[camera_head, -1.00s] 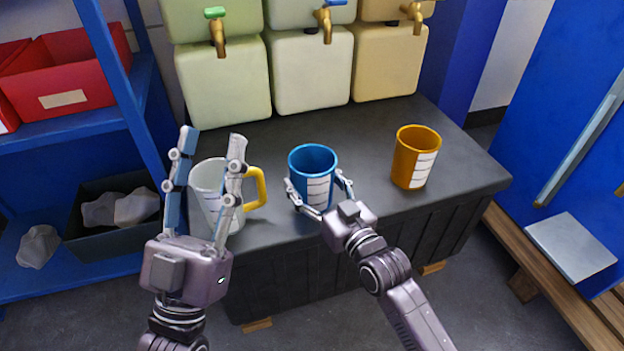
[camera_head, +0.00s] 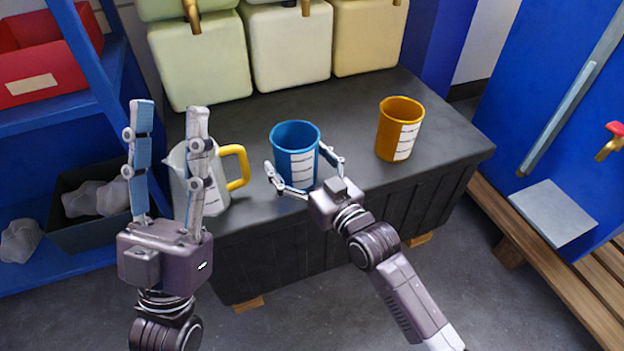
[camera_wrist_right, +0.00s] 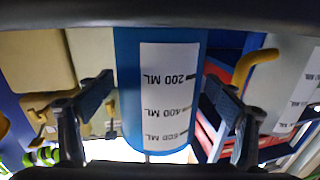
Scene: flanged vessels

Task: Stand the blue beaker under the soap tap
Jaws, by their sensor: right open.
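The blue beaker (camera_head: 294,150) with a white scale label stands upright on the dark bench top. My right gripper (camera_head: 297,158) is open, with one finger on each side of the beaker. The right wrist view shows the beaker (camera_wrist_right: 170,90) between the spread fingers, with gaps beside it. My left gripper (camera_head: 170,107) is open and empty, raised in front of the white jug. Brass taps on the green tank (camera_head: 192,14) and cream tank (camera_head: 306,8) are cut off at the top edge. Which tap is for soap cannot be told.
A white jug with a yellow handle (camera_head: 236,168) stands left of the beaker; an orange beaker (camera_head: 398,128) stands to the right. A red-handled tap (camera_head: 612,140) is at the right edge, above a wooden bench (camera_head: 560,285).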

